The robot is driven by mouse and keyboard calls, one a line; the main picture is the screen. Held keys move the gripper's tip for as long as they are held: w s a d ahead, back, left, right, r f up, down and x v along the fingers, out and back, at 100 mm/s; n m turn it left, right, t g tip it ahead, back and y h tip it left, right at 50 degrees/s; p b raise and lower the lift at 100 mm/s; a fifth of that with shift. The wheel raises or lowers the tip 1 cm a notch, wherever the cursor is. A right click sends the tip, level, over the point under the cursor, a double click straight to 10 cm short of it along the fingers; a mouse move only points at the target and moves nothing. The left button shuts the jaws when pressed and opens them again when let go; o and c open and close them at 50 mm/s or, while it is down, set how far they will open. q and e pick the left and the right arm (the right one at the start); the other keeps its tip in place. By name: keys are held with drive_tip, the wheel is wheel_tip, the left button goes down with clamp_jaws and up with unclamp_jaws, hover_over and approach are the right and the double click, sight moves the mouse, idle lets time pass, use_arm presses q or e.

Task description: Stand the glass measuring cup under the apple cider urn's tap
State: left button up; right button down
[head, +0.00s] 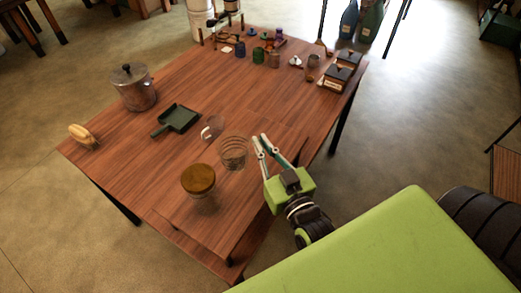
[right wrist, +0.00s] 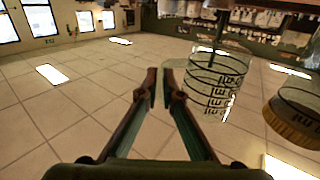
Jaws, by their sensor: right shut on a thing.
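The glass measuring cup (head: 233,152), clear with dark printed marks, is near the table's front right; its marks show large in the right wrist view (right wrist: 215,88). My right gripper (head: 259,137) is at the cup's right side, and its fingertips (right wrist: 161,72) are nearly together. It is shut on the cup; the exact contact is hard to see in the clear glass. I cannot tell whether the cup touches the table. A lidded metal vessel (head: 134,90), which looks like the urn, stands at the far left; its tap cannot be made out. My left gripper is out of view.
A cork-lidded glass jar (head: 198,182) stands close to the cup, and a glass mug (head: 211,129) is just behind it. A dark green pan (head: 178,119) lies between cup and urn. A wooden-handled item (head: 82,134) is at the left edge. Small bottles (head: 258,56) crowd the back.

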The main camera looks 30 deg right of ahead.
drive_tip(key=w+f, duration=0.2)
drive_tip(key=shift+w+d+f, duration=0.15)
drive_tip(key=shift+d+f, duration=0.25)
drive_tip(key=shift+f, duration=1.5)
drive_tip(key=shift+f, duration=0.15)
drive_tip(key=c, duration=2.2)
unclamp_jaws()
